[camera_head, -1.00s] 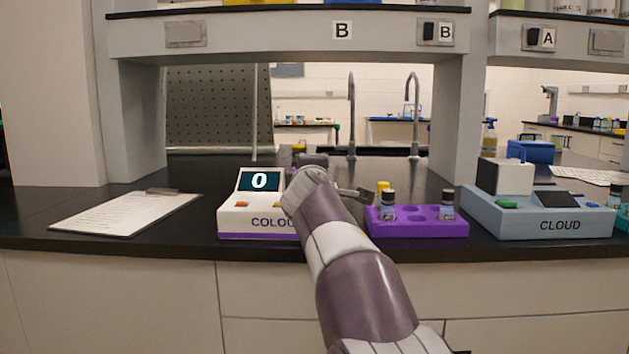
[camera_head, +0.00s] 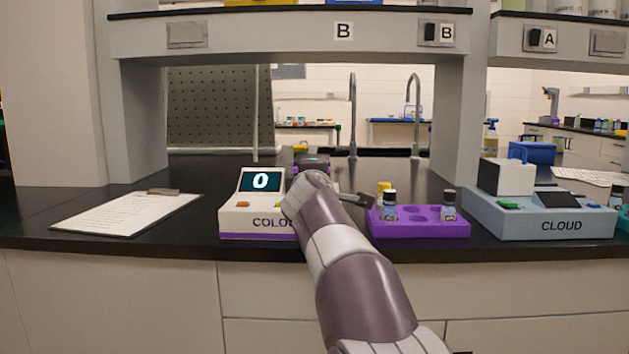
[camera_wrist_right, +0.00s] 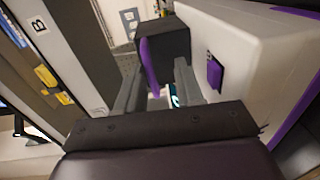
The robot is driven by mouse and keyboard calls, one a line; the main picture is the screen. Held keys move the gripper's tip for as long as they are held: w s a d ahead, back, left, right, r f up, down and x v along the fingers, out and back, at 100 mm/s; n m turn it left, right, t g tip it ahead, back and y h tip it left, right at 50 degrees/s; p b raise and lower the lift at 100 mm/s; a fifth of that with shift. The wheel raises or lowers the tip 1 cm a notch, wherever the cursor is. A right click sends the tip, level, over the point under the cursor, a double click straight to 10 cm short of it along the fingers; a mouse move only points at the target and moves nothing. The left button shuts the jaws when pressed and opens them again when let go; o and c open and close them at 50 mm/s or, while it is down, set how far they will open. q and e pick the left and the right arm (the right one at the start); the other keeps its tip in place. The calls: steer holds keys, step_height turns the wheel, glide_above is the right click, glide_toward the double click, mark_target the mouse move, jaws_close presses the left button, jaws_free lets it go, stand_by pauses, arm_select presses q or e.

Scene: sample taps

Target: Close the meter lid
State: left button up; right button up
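The white meter marked "COLOU" (camera_head: 245,218), with a purple base stripe and a screen reading 0, stands on the bench. My right arm hides its right part. In the right wrist view its pale body (camera_wrist_right: 245,50) fills the right side. A dark block with a purple face (camera_wrist_right: 165,42), which looks like the meter lid, stands out from the body just past my fingers. My right gripper (camera_wrist_right: 160,68) has its two fingers apart beside this block. I cannot tell whether they touch it. My left gripper is not in view.
A purple rack (camera_head: 420,224) with small bottles stands right of the meter. The blue-grey CLOUD meter (camera_head: 540,218) is farther right. A clipboard (camera_head: 125,214) lies at left, with clear bench between it and the meter. A shelf (camera_head: 285,36) spans above.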

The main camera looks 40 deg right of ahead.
steer(key=f+b+v, duration=0.1)
steer(key=b+v, duration=0.1)
steer(key=v, duration=1)
steer(key=shift+s+a+r, duration=0.25)
steer(key=shift+r, duration=0.25)
